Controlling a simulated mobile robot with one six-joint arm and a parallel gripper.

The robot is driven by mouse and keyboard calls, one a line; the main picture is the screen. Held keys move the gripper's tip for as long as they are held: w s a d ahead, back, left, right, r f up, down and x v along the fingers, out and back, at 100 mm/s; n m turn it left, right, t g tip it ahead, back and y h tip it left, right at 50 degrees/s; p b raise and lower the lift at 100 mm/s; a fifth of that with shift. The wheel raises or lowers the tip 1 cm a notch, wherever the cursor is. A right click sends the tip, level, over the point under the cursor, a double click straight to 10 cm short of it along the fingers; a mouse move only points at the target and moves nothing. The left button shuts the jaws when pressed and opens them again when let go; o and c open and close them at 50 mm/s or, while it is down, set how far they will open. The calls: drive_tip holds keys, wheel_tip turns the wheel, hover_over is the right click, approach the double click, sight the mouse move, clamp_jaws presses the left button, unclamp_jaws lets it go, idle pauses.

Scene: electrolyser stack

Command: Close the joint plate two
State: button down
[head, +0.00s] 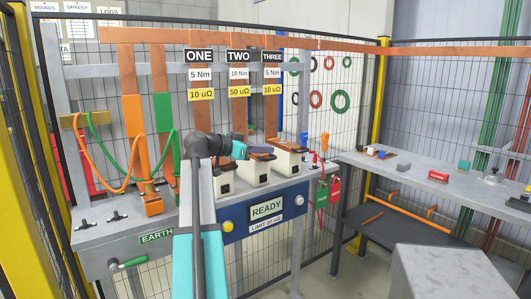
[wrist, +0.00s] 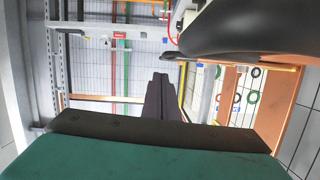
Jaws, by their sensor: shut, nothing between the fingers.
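The sign TWO (head: 238,56) hangs on a copper bar (head: 238,118) in the middle of the rack. Below it stands a cream box (head: 253,174) with a copper-coloured plate (head: 264,157) at its top, partly hidden by my gripper. How far this plate is open I cannot tell. My gripper (head: 266,148) points right, close above the second box. In the wrist view its dark fingers (wrist: 160,82) are together and empty. A large dark rounded part (wrist: 240,32) looms close at upper right there; I cannot tell what it is. Contact with the plate cannot be told.
Matching boxes one (head: 223,184) and three (head: 291,160) stand either side. The grey bench (head: 190,213) carries a READY display (head: 266,209). A side table (head: 410,172) with small parts stands at right. Mesh fencing (head: 345,80) closes the back. My arm hides part of the bench.

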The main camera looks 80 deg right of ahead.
drive_tip(key=s+r+v, duration=0.1)
drive_tip(key=r+v, duration=0.1)
drive_tip(key=v, duration=0.8)
drive_tip(key=shift+a, duration=0.2)
drive_tip(key=shift+w, duration=0.1)
